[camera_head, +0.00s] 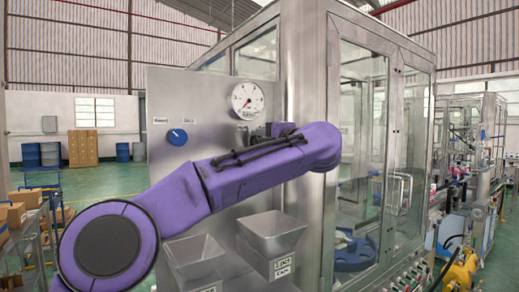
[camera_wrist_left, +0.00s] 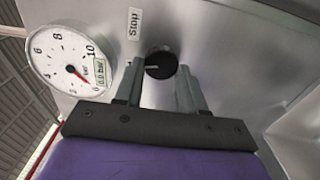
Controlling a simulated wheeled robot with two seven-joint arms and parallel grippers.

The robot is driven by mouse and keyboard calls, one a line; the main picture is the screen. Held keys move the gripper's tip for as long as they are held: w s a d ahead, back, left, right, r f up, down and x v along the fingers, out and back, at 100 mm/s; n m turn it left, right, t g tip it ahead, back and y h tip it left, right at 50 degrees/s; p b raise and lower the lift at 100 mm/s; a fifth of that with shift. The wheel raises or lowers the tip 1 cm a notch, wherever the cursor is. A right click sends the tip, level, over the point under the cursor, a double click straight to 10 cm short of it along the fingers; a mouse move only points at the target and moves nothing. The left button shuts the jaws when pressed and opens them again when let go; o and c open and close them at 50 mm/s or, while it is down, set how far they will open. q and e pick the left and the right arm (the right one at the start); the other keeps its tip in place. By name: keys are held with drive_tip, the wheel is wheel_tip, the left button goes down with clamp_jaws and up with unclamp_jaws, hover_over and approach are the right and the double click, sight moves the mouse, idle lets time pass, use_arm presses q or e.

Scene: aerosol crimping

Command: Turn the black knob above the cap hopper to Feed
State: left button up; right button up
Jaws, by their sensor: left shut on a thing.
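The black knob (camera_wrist_left: 160,64) shows in the left wrist view on the grey metal panel, with a white pointer line on its face. A "Stop" label (camera_wrist_left: 134,23) is on the panel above and to the left of it in that view. My left gripper (camera_wrist_left: 158,72) has one finger on each side of the knob and is shut on it. In the head view my purple left arm and wrist hide the knob. The cap hopper (camera_head: 272,232) is an open metal funnel on the panel's lower right. My right gripper is not in view.
A round pressure gauge (camera_head: 248,99) is close above my wrist. A blue knob (camera_head: 178,137) with labels is left on the panel. A second hopper (camera_head: 196,256) is beside the cap hopper. A glass-doored machine cabinet (camera_head: 375,150) stands to the right.

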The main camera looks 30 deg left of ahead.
use_arm(q)
drive_tip(key=n+b, duration=0.1)
drive_tip(key=n, duration=0.1)
drive_tip(key=shift+n, duration=0.3)
drive_tip(key=shift+w+r+n+b, duration=0.15)
drive_tip(key=shift+n+b, duration=0.6)
drive_tip(key=shift+n, duration=1.15)
drive_tip(key=o, duration=0.8)
drive_tip(key=shift+c, duration=0.2)
drive_tip(key=o, duration=0.3)
drive_tip(key=shift+w, duration=0.15)
